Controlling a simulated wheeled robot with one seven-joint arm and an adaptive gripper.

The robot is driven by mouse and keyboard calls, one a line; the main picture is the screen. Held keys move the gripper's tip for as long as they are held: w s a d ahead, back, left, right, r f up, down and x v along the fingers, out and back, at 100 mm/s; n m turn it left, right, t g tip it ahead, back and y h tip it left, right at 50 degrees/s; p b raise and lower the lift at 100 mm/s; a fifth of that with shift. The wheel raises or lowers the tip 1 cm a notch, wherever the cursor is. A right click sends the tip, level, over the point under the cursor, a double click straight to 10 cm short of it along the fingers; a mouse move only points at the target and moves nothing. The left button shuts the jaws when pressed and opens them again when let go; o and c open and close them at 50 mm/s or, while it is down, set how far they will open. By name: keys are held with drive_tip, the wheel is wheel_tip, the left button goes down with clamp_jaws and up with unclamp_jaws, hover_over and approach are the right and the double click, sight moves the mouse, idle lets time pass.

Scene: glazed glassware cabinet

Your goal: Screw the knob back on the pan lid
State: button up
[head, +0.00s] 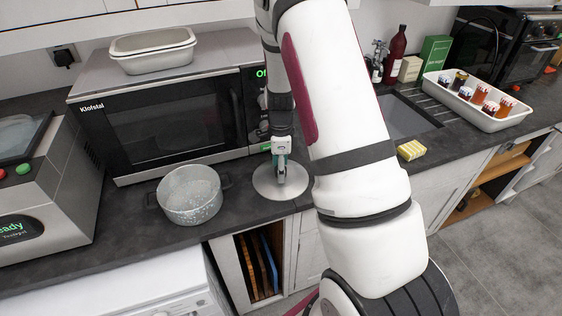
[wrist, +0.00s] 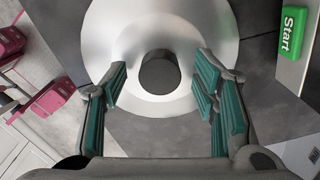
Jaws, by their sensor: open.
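The pan lid (head: 263,186) is a round silver disc lying on the dark worktop in front of the microwave. In the wrist view the lid (wrist: 105,45) fills the upper middle, and a dark round knob (wrist: 160,75) stands at its centre. My gripper (head: 281,178) points down over the lid; in the wrist view its teal-padded fingers (wrist: 163,92) are open, one on each side of the knob and apart from it. The knob is hidden behind my gripper in the head view. I cannot tell how firmly the knob sits.
A speckled pot (head: 190,197) without a lid stands just left of the lid. The microwave (head: 165,115) rises close behind, its green Start button (wrist: 292,32) at the right of the wrist view. A yellow sponge (head: 411,150) and a tray of jars (head: 440,90) are farther right.

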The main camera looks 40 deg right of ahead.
drive_tip(key=c, duration=1.2)
drive_tip(key=shift+f, duration=0.1)
drive_tip(key=shift+m+b, duration=0.4)
drive_tip(key=shift+m, duration=1)
drive_tip(key=shift+m, duration=1.5)
